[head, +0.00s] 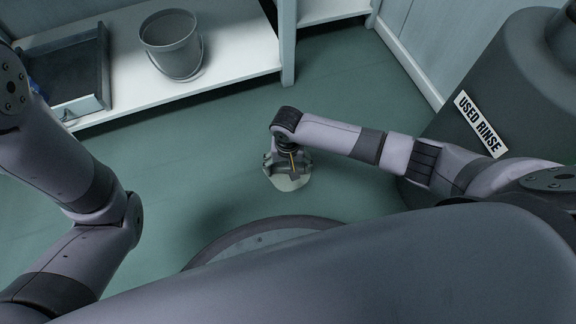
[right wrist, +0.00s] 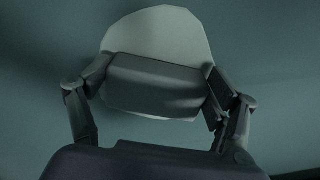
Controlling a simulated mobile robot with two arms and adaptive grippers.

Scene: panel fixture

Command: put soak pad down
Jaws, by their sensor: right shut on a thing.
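The soak pad is a pale, rounded flat piece (head: 290,183) below my right gripper (head: 287,162) in the head view, over the green floor. In the right wrist view the pale pad (right wrist: 158,35) has a grey block (right wrist: 155,84) across it. My right gripper (right wrist: 153,100) is shut on that block, with a finger at each side. Part of the pad is hidden behind the block. I cannot tell the exact height of the pad above the floor. My left arm is at the left of the head view, but its gripper is not visible.
A white bench (head: 240,55) at the upper left carries a grey bucket (head: 175,62) and a dark shallow tray (head: 88,106). A large grey drum (head: 445,125) labelled USED RINSE stands at the right. Open green floor (head: 330,85) lies between them.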

